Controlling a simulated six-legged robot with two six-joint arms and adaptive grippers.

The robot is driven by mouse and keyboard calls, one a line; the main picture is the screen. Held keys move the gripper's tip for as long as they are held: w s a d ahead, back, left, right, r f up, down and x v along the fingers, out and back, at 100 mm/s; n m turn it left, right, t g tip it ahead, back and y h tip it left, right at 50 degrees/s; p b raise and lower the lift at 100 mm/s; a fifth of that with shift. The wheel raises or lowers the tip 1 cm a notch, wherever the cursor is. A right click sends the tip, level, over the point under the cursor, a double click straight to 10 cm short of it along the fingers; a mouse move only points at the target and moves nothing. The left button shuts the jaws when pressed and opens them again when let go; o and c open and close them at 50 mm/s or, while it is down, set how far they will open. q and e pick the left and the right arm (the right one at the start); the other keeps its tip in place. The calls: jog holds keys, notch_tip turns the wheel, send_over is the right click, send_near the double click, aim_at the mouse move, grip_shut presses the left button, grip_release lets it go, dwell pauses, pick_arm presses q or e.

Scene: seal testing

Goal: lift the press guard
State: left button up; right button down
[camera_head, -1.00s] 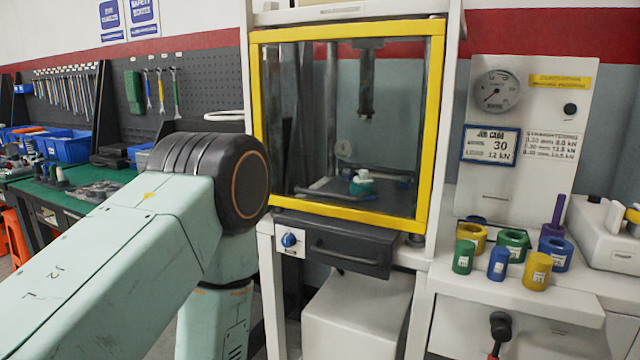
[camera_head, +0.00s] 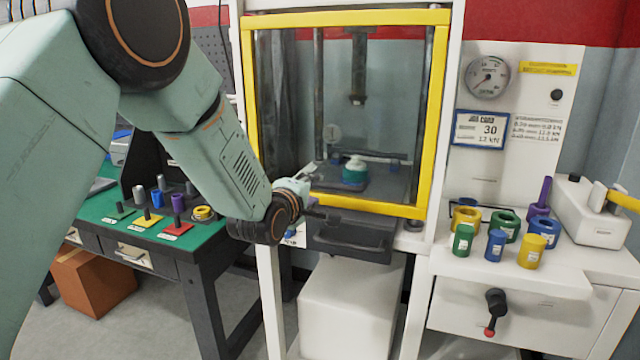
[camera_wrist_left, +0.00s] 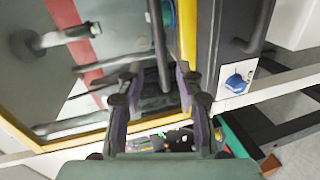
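The press guard (camera_head: 437,110) is a clear panel in a yellow frame, upright across the front of the press; its yellow frame also shows in the left wrist view (camera_wrist_left: 187,35). My left gripper (camera_head: 318,194) is at the guard's lower left, just above the drawer front. In the left wrist view the gripper (camera_wrist_left: 158,92) has its two fingers apart, with a dark bar (camera_wrist_left: 160,45) between them. I cannot tell whether that bar is on the guard or behind it, or whether the fingers touch anything. My right gripper is out of view.
Below the guard is a dark drawer (camera_head: 350,240) with a handle. A blue knob (camera_wrist_left: 237,83) sits beside it. Colored rings and cylinders stand on the right bench (camera_head: 510,268). A green-topped bench (camera_head: 125,243) with colored parts stands at left.

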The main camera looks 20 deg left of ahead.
aim_at(321, 185)
pick_arm(q)
jog(key=shift+n, duration=0.6)
jog(key=x, duration=0.6)
jog(key=shift+w+a+f, duration=0.2)
jog(key=shift+w, duration=0.05)
jog(key=shift+w+a+b, duration=0.15)
jog(key=shift+w+b, duration=0.15)
jog(key=shift+w, duration=0.05)
jog(key=shift+w+d, duration=0.3)
jog(key=shift+s+a, duration=0.1)
jog(key=shift+a, duration=0.15)
jog(key=shift+c, duration=0.9)
jog(key=shift+d, duration=0.2)
jog(key=c, duration=0.5)
jog(key=shift+a, duration=0.1)
grip_shut()
jog(key=shift+f, duration=0.1)
